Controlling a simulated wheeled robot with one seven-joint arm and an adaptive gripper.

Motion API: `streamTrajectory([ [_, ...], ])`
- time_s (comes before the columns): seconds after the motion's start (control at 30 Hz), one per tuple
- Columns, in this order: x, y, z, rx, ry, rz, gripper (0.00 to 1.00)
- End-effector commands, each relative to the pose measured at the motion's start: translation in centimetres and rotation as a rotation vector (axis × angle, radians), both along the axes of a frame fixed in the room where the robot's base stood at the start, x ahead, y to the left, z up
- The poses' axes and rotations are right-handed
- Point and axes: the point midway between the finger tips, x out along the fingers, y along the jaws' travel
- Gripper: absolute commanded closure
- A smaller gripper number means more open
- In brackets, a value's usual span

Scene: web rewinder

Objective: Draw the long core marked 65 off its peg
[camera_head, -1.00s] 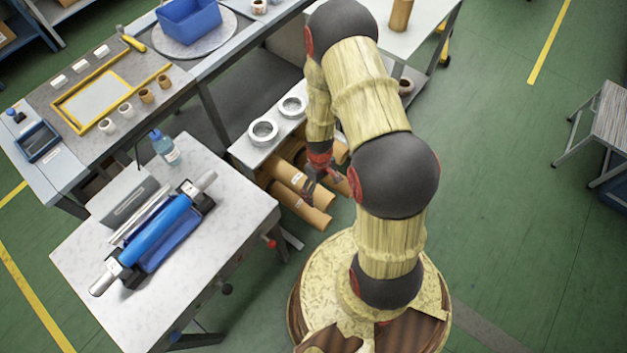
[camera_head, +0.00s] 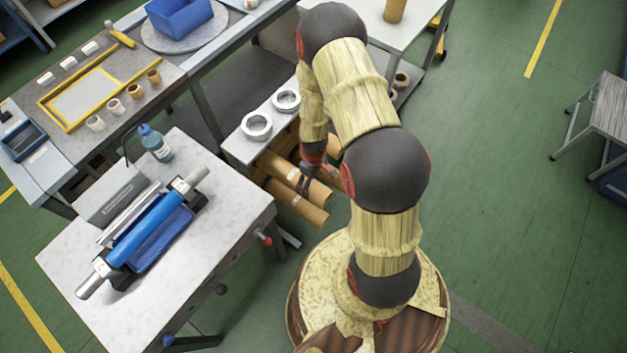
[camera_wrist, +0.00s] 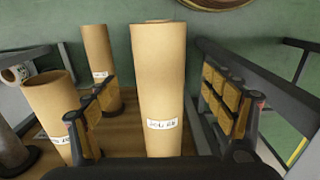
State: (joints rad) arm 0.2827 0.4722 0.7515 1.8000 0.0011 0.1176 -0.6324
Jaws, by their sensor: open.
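Several long tan cardboard cores lie side by side in the rack (camera_head: 240,148), their ends jutting out towards me. In the wrist view the middle core (camera_wrist: 158,75) stands between my gripper's two padded fingers. It bears a white label (camera_wrist: 162,124) whose print is too blurred to read surely. My gripper (camera_wrist: 163,92) is open, one finger at each side of this core, with a gap visible on the right. In the head view my gripper (camera_head: 305,184) is at the core ends. Pegs inside the cores are hidden.
Two more labelled cores, one near left (camera_wrist: 50,105) and one farther back (camera_wrist: 98,60), stand close to the left finger. A dark rail (camera_wrist: 265,80) runs along the right. Two silver rings (camera_head: 257,125) sit on the rack top. A table with a blue roller (camera_head: 150,230) stands at left.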

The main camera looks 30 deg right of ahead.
Motion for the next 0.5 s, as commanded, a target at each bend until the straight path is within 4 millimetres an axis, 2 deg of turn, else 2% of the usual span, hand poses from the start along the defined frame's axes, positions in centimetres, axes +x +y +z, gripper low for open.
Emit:
streamTrajectory([
  [0.03, 0.0, 0.0, -0.9, 0.0, 0.0, 0.0, 0.17],
  [0.5, 0.0, 0.0, -6.0, 0.0, 0.001, 0.0, 0.17],
])
